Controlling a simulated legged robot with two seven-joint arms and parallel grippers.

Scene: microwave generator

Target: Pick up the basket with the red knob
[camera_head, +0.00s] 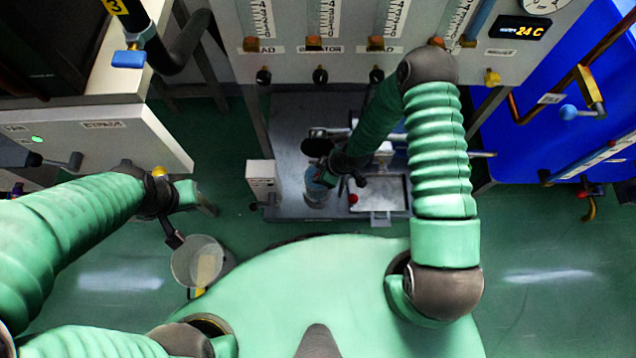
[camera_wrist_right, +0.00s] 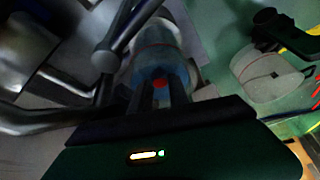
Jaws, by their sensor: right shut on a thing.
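A red knob (camera_head: 353,198) shows at the left edge of a pale metal tray-like part (camera_head: 380,195) on the metal base. A clear cylinder (camera_head: 314,196) with a blue tint stands just left of it. My right gripper (camera_head: 338,182) is down between them, shut. In the right wrist view the red knob (camera_wrist_right: 158,82) shows between the finger ends, with the clear cylinder (camera_wrist_right: 155,45) behind; the fingers hide the exact contact. My left gripper (camera_head: 172,228) is at a dark handle above a clear round container (camera_head: 197,262); its jaws are not clear.
The metal base plate (camera_head: 285,130) lies below a grey panel (camera_head: 300,62) with gauges and valves. A small white box (camera_head: 262,176) stands at the base's left. A blue cabinet (camera_head: 530,140) with pipes is at right.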

